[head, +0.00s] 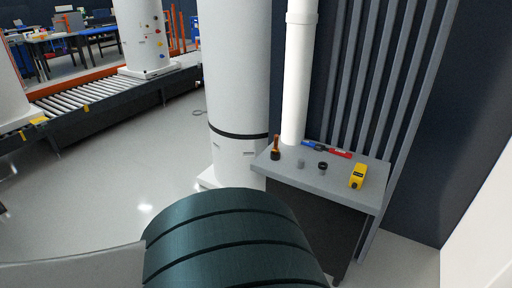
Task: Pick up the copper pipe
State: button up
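A small upright orange-brown piece (277,141), copper-like in colour, stands at the left back corner of a grey table (340,184). Its lower end meets a dark base (275,155); I cannot tell whether they are one object. It is the only copper-coloured thing I see on the table, and it is too small to be sure that it is the copper pipe. My gripper is not in view.
The table also holds a grey cylinder (300,163), a dark fitting (322,167), a yellow device (357,176), and red (340,153) and blue (308,144) items. A white pipe (298,80) and wide white column (235,80) stand behind. Open floor (130,180) lies left.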

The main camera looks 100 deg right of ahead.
aim_at(275, 149)
jog(key=z, duration=3.4)
jog(key=i, duration=1.9)
jog(key=z, duration=0.55)
